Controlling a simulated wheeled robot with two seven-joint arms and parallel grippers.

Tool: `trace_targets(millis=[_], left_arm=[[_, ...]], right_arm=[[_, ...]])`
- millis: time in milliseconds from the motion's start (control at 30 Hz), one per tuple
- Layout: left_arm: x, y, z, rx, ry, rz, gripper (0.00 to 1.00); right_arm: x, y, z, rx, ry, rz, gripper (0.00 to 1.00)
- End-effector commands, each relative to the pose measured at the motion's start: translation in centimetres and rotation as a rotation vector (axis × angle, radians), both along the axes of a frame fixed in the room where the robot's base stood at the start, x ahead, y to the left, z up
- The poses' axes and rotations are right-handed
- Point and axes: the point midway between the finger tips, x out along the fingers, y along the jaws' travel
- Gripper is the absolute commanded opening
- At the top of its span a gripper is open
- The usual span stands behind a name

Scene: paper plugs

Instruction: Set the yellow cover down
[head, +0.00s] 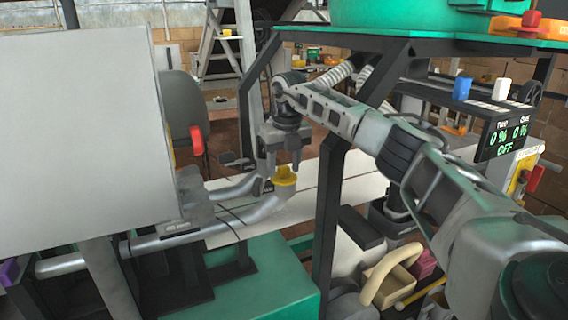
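The yellow cover (285,177) sits at the upturned end of a grey bent pipe (268,205) in the head view. The left fingertip comes down close to the cover's left edge. I cannot tell whether either finger touches the cover. My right arm reaches in from the lower right. My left gripper is not in view.
A large grey panel (75,140) fills the left side. A dark green frame post (330,205) stands just right of the pipe. A control box with a lit display (505,138) is at the right. A pale bench top (350,185) lies behind the pipe.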

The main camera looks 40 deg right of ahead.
Motion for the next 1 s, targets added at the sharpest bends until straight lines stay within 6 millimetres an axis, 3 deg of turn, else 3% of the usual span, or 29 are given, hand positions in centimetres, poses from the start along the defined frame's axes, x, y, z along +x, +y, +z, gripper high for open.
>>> trace_targets(millis=[200, 367, 700, 1000], left_arm=[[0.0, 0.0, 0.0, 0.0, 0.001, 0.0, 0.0], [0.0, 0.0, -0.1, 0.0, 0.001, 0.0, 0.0], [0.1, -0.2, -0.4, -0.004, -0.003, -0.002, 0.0], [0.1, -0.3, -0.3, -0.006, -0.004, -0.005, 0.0]], right_arm=[[0.0, 0.0, 0.2, 0.0, -0.001, -0.001, 0.48], [0.0, 0.0, 1.8, 0.0, -0.004, -0.001, 0.48], [-0.8, 0.3, 9.2, 0.0, -0.006, 0.0, 0.48], [-1.4, 0.4, 12.9, 0.0, -0.001, 0.0, 0.48]])
